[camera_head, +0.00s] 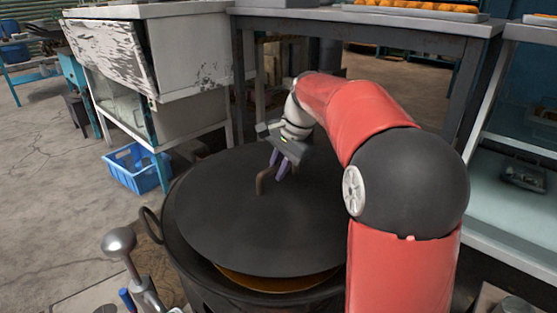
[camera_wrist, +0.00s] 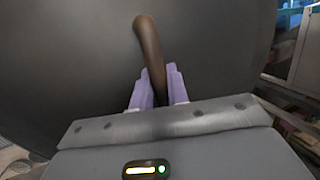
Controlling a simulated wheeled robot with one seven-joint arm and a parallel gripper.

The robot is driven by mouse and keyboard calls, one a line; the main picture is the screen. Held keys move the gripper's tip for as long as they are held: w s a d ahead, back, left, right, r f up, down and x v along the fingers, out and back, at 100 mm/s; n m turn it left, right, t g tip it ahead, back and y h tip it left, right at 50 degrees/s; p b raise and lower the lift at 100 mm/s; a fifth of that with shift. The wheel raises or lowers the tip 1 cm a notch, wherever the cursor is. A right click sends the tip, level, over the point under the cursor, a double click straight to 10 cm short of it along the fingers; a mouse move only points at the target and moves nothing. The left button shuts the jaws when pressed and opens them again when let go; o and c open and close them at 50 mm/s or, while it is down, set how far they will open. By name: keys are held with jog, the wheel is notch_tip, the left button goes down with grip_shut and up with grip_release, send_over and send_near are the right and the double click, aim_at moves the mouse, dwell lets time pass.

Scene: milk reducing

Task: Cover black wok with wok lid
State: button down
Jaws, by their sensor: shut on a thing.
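The wok lid (camera_head: 240,225) is a large dark grey disc with a brown bent handle (camera_head: 262,180) on top. My gripper (camera_head: 277,168) is shut on the handle. In the wrist view the purple fingers of my gripper (camera_wrist: 158,85) sit on both sides of the brown handle (camera_wrist: 150,48), and the lid (camera_wrist: 70,60) fills most of the picture. The black wok (camera_head: 165,240) is under the lid. Its rim shows at the left and front, with brown-orange contents (camera_head: 275,283) visible in a gap at the front. Whether the lid touches the rim elsewhere is hidden.
A metal table (camera_head: 390,18) with a tray of food (camera_head: 415,9) stands behind. A worn white cabinet (camera_head: 165,60) and a blue crate (camera_head: 137,167) are at the left. A glass-sided counter (camera_head: 510,170) is at the right. A silver-knobbed lever (camera_head: 120,243) stands at front left.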

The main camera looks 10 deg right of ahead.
aim_at(281, 183)
jog(key=shift+f+b, duration=1.6)
jog(key=shift+f, duration=1.4)
jog(key=shift+f, duration=0.25)
jog(key=c, duration=1.3)
grip_release()
jog(key=shift+f, duration=0.1)
jog(key=p+v, duration=0.1)
jog(key=v, duration=0.7)
jog(key=shift+f, duration=0.1)
